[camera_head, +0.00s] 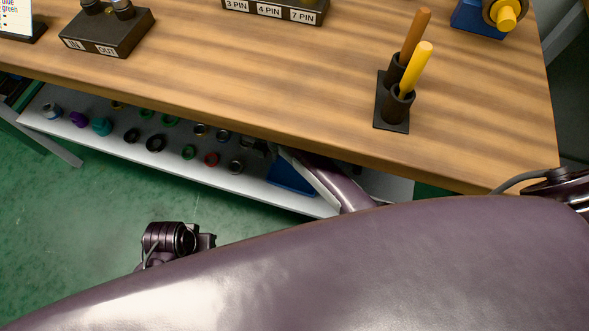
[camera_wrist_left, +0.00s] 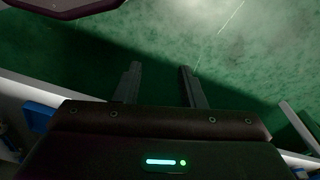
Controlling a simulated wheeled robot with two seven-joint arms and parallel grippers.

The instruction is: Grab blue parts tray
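The blue parts tray (camera_head: 291,179) is partly visible in the head view, on the white shelf under the workbench. The bench edge and a purple arm link of mine hide part of it. In the left wrist view my left gripper (camera_wrist_left: 158,70) is open, with nothing between its fingers and green floor beyond them. A blue piece (camera_wrist_left: 39,116) shows at the left of that view, beside the gripper body; I cannot tell if it is the same tray. In the head view my arm links cover much of the foreground, and my right gripper's fingers cannot be made out clearly.
The white shelf (camera_head: 110,148) holds several coloured rings left of the tray. The wooden bench top (camera_head: 270,85) overhangs it. On top stand a dark holder (camera_head: 392,127) with orange and yellow rods, and an IN/OUT block (camera_head: 107,40). Green floor (camera_head: 80,215) is open at left.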

